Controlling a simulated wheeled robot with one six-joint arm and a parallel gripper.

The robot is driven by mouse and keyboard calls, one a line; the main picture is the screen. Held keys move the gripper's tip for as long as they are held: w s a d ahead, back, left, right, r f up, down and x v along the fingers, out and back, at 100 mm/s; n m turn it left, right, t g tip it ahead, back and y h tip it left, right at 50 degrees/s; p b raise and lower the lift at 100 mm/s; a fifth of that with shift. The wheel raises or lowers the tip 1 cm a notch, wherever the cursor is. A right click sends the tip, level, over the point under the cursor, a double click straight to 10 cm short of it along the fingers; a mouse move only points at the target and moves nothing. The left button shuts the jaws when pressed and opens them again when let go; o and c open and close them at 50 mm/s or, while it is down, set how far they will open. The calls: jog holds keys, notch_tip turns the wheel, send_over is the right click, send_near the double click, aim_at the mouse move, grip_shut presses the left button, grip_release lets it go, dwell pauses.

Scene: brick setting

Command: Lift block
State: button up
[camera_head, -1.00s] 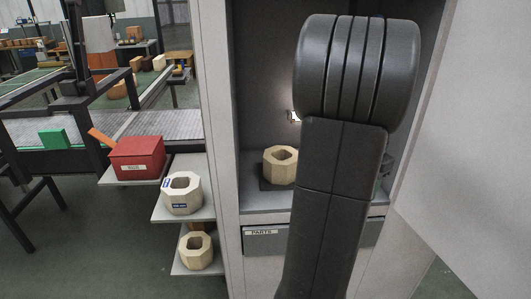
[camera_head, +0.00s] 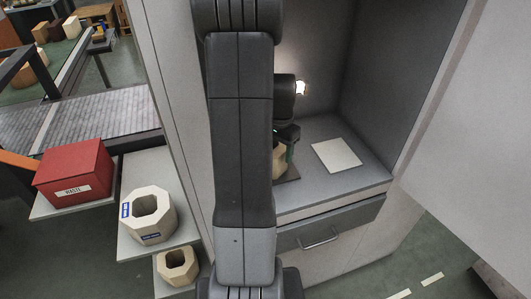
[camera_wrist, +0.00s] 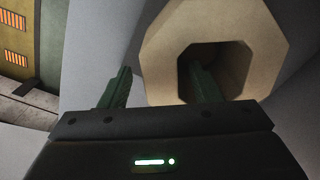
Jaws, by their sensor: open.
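The pale octagonal block (camera_head: 279,160) with a hole through it stands on a dark pad (camera_head: 289,176) inside the cabinet. My arm hides most of it in the head view. In the wrist view the block (camera_wrist: 262,45) fills the upper right. My gripper (camera_wrist: 160,88) is open there, with one green finger to the left of the block's wall and the other showing in front of or inside the hole. I cannot tell whether either finger touches the block. In the head view my gripper (camera_head: 290,140) is partly hidden beside the block.
A pale square plate (camera_head: 336,154) lies on the cabinet shelf to the right, with bare shelf around it. A drawer (camera_head: 335,228) is below. Outside, to the left, side shelves hold a red box (camera_head: 75,172) and two similar octagonal blocks (camera_head: 149,216) (camera_head: 177,267). An open door (camera_head: 475,140) stands at right.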

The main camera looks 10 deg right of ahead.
jog(key=shift+f, duration=0.9)
jog(key=shift+c, duration=0.3)
grip_shut()
jog(key=shift+w+r, duration=0.1)
